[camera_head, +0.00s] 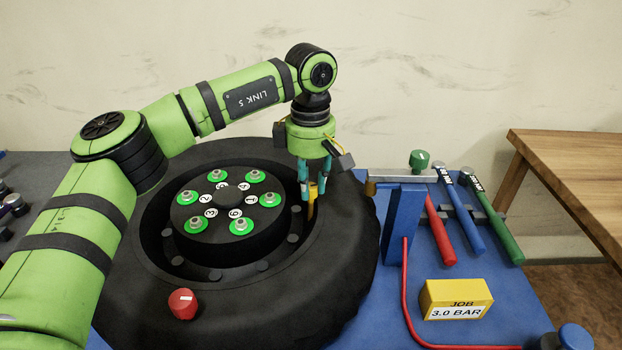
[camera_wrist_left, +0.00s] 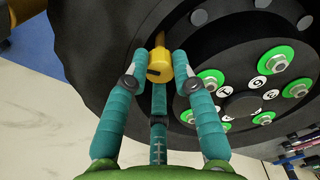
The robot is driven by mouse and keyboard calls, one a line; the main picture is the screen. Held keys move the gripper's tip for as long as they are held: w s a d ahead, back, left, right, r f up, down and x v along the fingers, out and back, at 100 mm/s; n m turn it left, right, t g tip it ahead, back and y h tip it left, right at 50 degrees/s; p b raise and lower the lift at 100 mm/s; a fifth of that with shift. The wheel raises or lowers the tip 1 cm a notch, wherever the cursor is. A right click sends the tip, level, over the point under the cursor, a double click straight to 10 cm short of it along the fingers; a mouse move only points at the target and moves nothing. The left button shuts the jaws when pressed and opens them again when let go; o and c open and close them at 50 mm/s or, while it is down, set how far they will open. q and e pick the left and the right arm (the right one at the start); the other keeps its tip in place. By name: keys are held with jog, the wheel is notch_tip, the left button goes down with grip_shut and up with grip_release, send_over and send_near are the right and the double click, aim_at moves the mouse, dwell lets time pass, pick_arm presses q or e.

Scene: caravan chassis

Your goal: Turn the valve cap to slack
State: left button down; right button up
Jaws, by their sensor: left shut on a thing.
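The yellow valve cap (camera_head: 312,203) stands inside the rim of the black tyre (camera_head: 340,260), at the right side of the wheel hub. It also shows in the left wrist view (camera_wrist_left: 158,66), with a dark slot mark on its face. My left gripper (camera_head: 312,190) points down from above, its teal fingers around the cap. In the left wrist view the fingertips (camera_wrist_left: 160,57) press on both sides of the cap. Part of the cap is hidden behind the fingers in the head view. My right gripper is in neither view.
A red cap (camera_head: 183,303) sits on the tyre's front. The hub holds several nuts on green discs. Right of the tyre are a blue post (camera_head: 403,225) with a red hose (camera_head: 405,300), a yellow "JOB 3.0 BAR" block (camera_head: 456,298), and coloured hammer-like tools (camera_head: 459,222).

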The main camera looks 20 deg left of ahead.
pick_arm(q)
jog(key=n, duration=0.3)
jog(key=shift+a+n, duration=0.1)
jog(key=shift+n, duration=0.3)
jog(key=n, duration=0.3)
jog(key=shift+s+n, duration=0.1)
jog(key=shift+n, duration=0.2)
jog(key=n, duration=0.3)
jog(key=shift+f+n, duration=0.1)
jog(key=shift+n, duration=0.3)
jog(key=n, duration=0.9)
jog(key=shift+n, duration=0.4)
jog(key=n, duration=0.6)
jog(key=shift+n+b, duration=0.35)
jog(key=shift+n, duration=1.35)
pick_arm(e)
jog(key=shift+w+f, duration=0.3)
pick_arm(q)
jog(key=shift+d, duration=0.2)
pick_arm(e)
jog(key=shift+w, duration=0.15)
